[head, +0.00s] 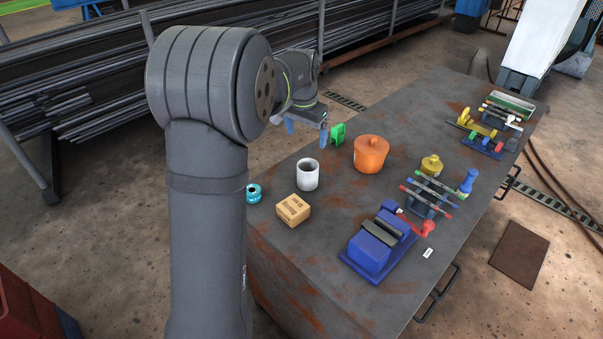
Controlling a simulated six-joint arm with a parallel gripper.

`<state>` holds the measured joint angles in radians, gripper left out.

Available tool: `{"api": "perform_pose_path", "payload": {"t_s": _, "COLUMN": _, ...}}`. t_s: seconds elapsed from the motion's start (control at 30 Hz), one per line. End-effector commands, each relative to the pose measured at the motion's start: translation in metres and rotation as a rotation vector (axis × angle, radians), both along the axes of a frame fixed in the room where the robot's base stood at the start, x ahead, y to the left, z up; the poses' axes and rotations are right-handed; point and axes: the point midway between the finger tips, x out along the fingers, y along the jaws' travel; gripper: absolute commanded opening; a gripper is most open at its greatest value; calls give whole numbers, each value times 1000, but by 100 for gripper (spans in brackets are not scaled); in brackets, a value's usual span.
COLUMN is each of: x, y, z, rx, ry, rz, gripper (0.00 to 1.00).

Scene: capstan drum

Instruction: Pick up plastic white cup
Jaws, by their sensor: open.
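The white cup (307,176) stands upright on the dark metal table (295,260), near its left edge. Its open top faces up and nothing shows in it. My gripper (307,132) is open, with blue fingers pointing down. In the picture it is above the cup, near the table's far left edge. It is apart from the cup, and nothing shows between the fingers. How high it is over the table is hard to tell.
A blue vise (378,246), yellow pot (431,166) and tool racks (432,195) stand further right.

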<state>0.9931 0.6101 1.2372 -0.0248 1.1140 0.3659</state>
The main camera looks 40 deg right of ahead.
Motion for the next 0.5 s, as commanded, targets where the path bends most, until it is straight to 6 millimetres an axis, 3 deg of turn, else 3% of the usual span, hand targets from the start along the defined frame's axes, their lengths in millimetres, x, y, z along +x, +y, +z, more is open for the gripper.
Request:
{"api": "perform_pose_path", "payload": {"t_s": 0.23, "x": -17, "y": 31, "z": -11, "rx": -172, "ry": -32, "rz": 209, "gripper": 84}}
{"api": "perform_pose_path", "payload": {"t_s": 0.5, "x": -18, "y": 33, "z": -28, "rx": -216, "ry": -35, "rz": 264, "gripper": 84}}
